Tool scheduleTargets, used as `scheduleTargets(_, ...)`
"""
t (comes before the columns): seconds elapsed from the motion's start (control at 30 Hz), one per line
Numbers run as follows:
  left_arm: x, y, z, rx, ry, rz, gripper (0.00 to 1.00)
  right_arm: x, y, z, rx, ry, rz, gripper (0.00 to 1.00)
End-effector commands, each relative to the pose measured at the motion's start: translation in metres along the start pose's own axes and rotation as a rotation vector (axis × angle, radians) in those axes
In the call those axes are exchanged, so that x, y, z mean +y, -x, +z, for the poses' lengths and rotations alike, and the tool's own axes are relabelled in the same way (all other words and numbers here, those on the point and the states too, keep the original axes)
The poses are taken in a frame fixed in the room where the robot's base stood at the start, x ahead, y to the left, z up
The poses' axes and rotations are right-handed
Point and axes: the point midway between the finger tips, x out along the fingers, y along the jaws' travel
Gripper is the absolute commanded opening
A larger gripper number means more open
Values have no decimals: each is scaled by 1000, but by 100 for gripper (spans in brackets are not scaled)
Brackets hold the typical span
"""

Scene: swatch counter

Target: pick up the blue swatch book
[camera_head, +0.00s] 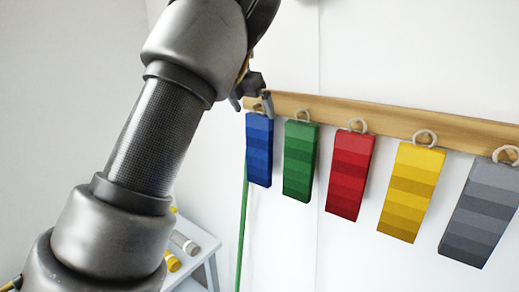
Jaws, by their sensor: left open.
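The blue swatch book (259,150) hangs by a ring at the left end of a wooden rail (400,116) on the white wall. It has bands of lighter and darker blue. My left gripper (252,103) is at the top of the blue book, close to its ring. Its jaws are open; I cannot tell whether they are around the ring or in front of it. My left arm covers much of the left half of the view and hides part of the gripper. My right gripper does not show.
Green (299,160), red (350,174), yellow (411,190) and grey (481,212) swatch books hang along the rail to the right. A thin green pole (242,225) stands below the blue book. A white table (204,241) with rolls (184,243) is at lower left, partly hidden by my arm.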

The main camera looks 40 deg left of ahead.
Motion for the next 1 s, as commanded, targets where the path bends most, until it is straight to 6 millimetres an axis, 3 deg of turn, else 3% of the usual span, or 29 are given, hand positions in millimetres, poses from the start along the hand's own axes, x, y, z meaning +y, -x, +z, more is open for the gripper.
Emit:
scheduleTargets(0.27, 4, -28, 7, 4, 3, 0, 100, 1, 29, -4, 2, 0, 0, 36)
scheduleTargets(0.43, 4, -48, 5, 1, 3, 0, 100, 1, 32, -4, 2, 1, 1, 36)
scheduleTargets(0.7, 4, -51, 4, -1, 1, 0, 99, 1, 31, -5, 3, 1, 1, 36)
scheduleTargets(1.0, 4, -51, 4, -1, 1, 0, 59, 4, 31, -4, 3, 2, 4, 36)
